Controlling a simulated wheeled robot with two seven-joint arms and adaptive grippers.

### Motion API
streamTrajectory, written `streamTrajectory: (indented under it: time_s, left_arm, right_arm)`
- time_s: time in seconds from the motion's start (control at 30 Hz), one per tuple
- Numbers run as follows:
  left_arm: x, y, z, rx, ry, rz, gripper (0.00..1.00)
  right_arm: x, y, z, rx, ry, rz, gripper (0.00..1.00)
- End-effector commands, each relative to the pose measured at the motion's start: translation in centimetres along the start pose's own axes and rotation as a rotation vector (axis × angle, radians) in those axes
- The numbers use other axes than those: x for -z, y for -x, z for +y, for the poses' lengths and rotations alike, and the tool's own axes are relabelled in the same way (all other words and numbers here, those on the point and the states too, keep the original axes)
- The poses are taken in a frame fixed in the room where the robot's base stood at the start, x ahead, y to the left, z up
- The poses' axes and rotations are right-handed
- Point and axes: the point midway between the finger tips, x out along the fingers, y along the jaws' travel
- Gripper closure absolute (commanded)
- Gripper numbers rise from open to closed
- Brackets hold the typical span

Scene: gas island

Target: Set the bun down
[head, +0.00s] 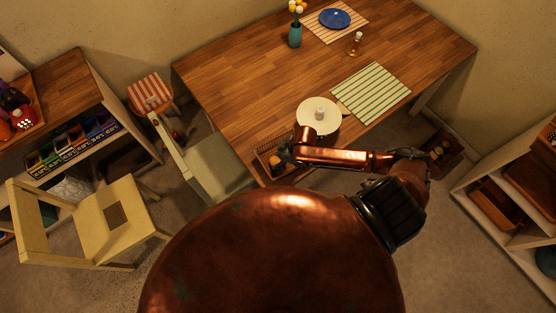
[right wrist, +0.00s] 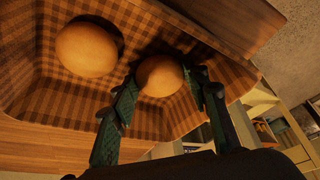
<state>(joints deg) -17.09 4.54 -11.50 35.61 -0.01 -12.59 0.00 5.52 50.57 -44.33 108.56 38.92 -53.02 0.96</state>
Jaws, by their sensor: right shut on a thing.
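My right gripper (head: 284,156) is at the basket (head: 264,149) on the near left edge of the table. In the right wrist view the gripper (right wrist: 165,95) has its two dark green fingers on either side of a round golden-brown bun (right wrist: 160,76), shut on it. The held bun is at the checked lining of the basket (right wrist: 70,103); I cannot tell whether it rests on the cloth. A second bun (right wrist: 86,50) lies in the basket, apart from the held one. My left gripper is not in view.
A white plate (head: 313,106) with a small pale item on it is just right of the basket. A green-striped mat (head: 371,93), a bottle (head: 355,45), a blue plate (head: 334,19) and a flower vase (head: 295,35) are farther back. A pale chair (head: 205,160) stands left of the table.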

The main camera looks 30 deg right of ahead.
Motion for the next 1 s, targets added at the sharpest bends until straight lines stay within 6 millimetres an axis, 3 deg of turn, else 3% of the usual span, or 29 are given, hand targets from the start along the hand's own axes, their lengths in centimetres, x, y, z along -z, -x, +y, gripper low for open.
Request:
streamTrajectory:
  time_s: [0.07,0.1,0.33,0.73,1.0]
  left_arm:
    - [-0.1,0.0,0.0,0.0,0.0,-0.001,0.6]
    - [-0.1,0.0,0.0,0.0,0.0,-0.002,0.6]
    - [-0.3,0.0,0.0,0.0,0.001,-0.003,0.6]
    - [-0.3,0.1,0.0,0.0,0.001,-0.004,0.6]
    - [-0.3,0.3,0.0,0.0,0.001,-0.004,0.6]
  right_arm:
    - [-0.1,-0.1,0.0,0.0,-0.001,0.0,0.82]
    - [-0.1,-0.2,0.0,0.0,-0.001,-0.001,0.56]
    - [-0.1,-0.1,0.0,0.0,0.0,0.0,0.4]
    - [0.0,0.7,0.1,-0.001,0.0,0.001,0.4]
    - [0.0,5.9,0.1,-0.003,0.002,0.0,0.4]
